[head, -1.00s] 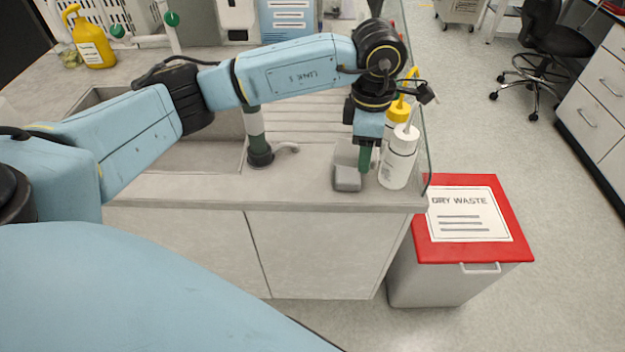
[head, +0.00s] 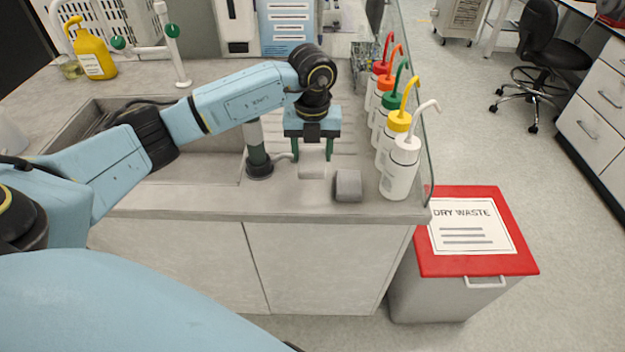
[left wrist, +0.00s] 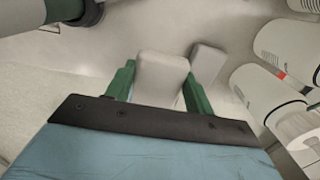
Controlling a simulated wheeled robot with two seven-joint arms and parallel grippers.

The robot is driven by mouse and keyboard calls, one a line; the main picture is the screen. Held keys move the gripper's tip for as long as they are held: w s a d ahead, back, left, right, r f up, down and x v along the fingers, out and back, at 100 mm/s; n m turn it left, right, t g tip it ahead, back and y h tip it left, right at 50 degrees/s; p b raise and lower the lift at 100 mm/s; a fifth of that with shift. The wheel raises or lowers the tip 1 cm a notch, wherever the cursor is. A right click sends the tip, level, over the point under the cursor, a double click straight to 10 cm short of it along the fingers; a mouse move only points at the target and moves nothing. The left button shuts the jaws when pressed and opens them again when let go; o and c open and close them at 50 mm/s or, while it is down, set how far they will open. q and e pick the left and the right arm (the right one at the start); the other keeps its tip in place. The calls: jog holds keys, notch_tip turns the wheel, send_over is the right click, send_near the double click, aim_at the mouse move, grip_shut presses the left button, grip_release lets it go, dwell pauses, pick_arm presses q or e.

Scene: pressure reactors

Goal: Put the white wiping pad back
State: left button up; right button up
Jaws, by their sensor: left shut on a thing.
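The white wiping pad (head: 313,170) is a small pale block between the green fingers of my left gripper (head: 312,158), by the front part of the grey counter. My left gripper is shut on it and points down. The left wrist view also shows the white pad (left wrist: 160,78) between the two fingers (left wrist: 158,90). Whether the pad touches the counter I cannot tell. A grey pad (head: 348,186) lies on the counter just to the right, apart from the gripper; it shows in the left wrist view (left wrist: 207,63). My right gripper is not in view.
Several wash bottles with coloured caps line the right edge, the white-capped one (head: 401,167) nearest. A red-lidded dry waste bin (head: 475,262) stands right of the counter.

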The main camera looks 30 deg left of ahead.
aim_at(312, 184)
pick_arm(q)
notch_tip(312, 184, down, 8)
jog(key=shift+r, duration=0.25)
jog(key=shift+f, duration=0.1)
jog(key=shift+f+b, duration=0.15)
jog(key=shift+b, duration=0.2)
jog(key=o, duration=1.3)
jog(key=shift+c, duration=0.2)
notch_tip(312, 184, up, 13)
jog(key=shift+s+d+f+p, duration=0.1)
jog(key=shift+s+f+p, duration=0.1)
jog(key=shift+p, duration=0.3)
jog(key=shift+d+f, duration=0.1)
